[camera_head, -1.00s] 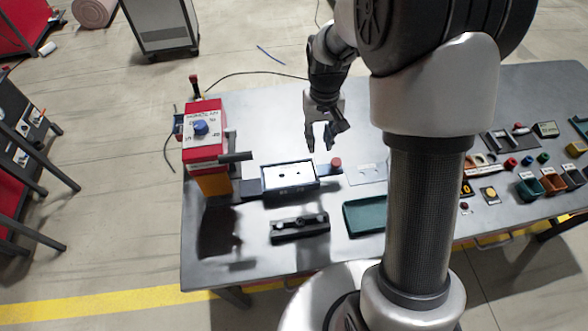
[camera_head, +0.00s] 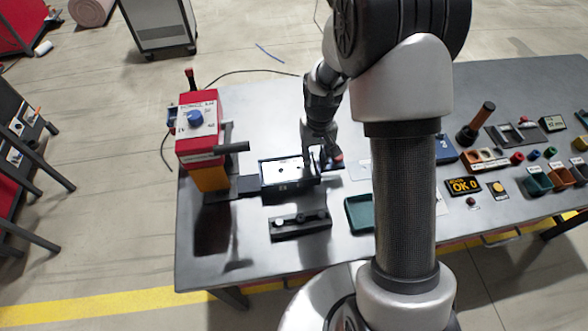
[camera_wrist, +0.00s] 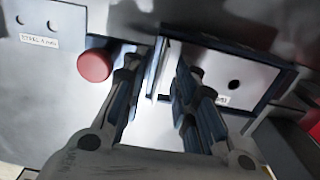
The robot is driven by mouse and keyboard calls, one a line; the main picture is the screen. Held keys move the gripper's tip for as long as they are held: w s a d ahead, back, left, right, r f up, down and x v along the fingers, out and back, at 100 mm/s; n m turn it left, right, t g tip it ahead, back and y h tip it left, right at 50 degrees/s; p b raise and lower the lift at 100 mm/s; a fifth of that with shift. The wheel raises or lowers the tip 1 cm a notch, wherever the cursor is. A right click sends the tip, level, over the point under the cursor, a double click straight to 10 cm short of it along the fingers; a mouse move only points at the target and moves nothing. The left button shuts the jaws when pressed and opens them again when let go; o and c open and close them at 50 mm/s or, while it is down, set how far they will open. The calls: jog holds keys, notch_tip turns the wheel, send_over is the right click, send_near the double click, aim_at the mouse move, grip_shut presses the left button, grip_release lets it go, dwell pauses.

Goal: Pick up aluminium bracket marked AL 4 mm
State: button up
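A light bracket plate with dark holes (camera_head: 283,171) lies in a dark blue-framed tray (camera_head: 290,187) on the table. In the wrist view the plate (camera_wrist: 212,75) shows at the right, partly behind a finger; its label is mostly covered and I cannot read it. My gripper (camera_head: 318,170) is low at the tray's right end. In the wrist view my gripper (camera_wrist: 160,85) is open, its fingers either side of a thin upright light edge. I cannot tell whether this edge belongs to the bracket or the tray. No contact is clear.
A red knob (camera_wrist: 95,66) is close beside the left finger. Another labelled plate (camera_wrist: 40,22) lies beyond it. A red and yellow machine (camera_head: 203,150) stands left of the tray. A black fixture (camera_head: 300,226) and a green tray (camera_head: 358,214) lie nearer the front edge.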

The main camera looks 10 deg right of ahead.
jog(key=shift+r, duration=0.1)
jog(key=shift+c, duration=0.4)
grip_shut()
jog(key=shift+r, duration=0.15)
